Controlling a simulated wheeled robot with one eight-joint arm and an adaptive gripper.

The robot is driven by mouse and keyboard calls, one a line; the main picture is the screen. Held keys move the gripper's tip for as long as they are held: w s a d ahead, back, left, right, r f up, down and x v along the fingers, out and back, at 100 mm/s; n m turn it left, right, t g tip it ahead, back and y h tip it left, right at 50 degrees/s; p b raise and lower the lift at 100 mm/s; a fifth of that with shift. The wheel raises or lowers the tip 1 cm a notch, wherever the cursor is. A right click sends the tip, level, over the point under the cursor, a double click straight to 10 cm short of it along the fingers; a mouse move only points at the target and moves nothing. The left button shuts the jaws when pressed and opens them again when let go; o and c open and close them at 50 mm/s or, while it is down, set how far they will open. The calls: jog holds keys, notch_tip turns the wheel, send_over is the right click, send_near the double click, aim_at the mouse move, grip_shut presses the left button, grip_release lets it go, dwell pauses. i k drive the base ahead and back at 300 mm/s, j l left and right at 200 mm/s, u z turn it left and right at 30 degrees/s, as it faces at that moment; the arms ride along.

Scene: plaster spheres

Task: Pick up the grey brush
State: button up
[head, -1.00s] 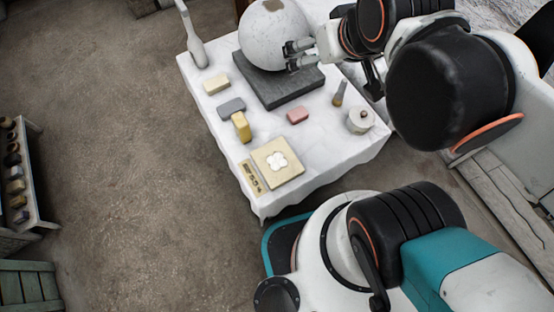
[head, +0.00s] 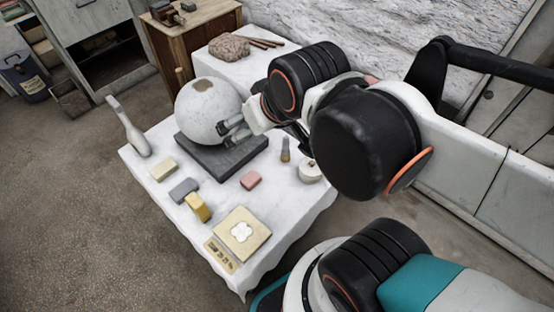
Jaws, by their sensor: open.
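A small upright-looking brush (head: 285,150) with a dark grey handle and a tan lower end lies on the white-draped table (head: 290,215), right of the dark slab. My gripper (head: 224,133) is open, at the lower right side of a large plaster sphere (head: 208,110). Its fingers overlap the sphere's edge in the picture; I cannot tell whether they touch it. The gripper is left of the brush and apart from it. Nothing shows between the fingers.
The sphere stands on a dark slab (head: 235,160). A wooden cabinet (head: 185,40) stands behind.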

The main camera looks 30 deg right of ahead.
aim_at(285, 157)
jog(key=k+u, duration=0.1)
jog(key=u, duration=0.35)
jog(key=k+l+z, duration=0.1)
jog(key=z, duration=0.9)
jog(key=k+j+z, duration=0.2)
jog(key=k+j, duration=0.05)
jog(key=j, duration=0.05)
